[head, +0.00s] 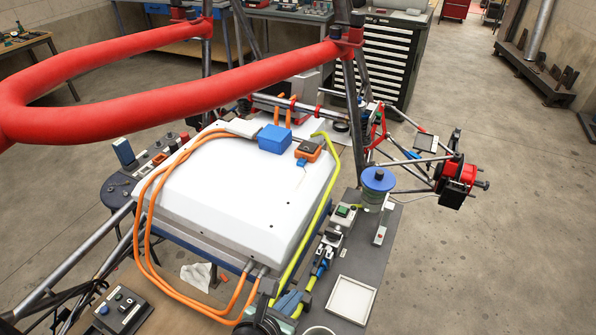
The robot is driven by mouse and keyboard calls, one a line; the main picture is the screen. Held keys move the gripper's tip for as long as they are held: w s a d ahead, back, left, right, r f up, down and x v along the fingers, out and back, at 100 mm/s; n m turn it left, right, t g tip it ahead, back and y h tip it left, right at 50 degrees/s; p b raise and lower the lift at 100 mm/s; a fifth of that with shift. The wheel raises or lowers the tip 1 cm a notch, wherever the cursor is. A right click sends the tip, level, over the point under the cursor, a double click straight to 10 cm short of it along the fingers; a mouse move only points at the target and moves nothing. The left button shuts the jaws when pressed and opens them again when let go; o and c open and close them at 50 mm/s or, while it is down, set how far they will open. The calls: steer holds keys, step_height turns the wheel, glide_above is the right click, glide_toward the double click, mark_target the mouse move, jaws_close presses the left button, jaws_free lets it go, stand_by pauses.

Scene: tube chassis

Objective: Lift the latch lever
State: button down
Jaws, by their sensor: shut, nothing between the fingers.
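I cannot tell for certain which part is the latch lever. An orange and black connector (308,151) with a small blue tab (301,163) sits on the white battery cover (240,190), near its far right corner. A small upright pale device (380,235) with a red spot stands on the grey side board (386,262), right of the cover. Which way any lever there points is too small to tell. My gripper does not show in the head view, so its distance from these parts is hidden.
A thick red padded tube (180,110) crosses the upper left above the cover. Orange cables (150,215) loop over the left side. A yellow-green hose (328,190) runs along the right edge. A blue-lidded jar (378,185) stands on the side board.

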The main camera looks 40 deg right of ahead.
mark_target(319, 262)
steer(key=x, duration=0.8)
steer(key=shift+w+d+f, duration=0.15)
steer(key=shift+d, duration=0.15)
steer(key=shift+r+p, duration=0.4)
steer(key=shift+p, duration=0.5)
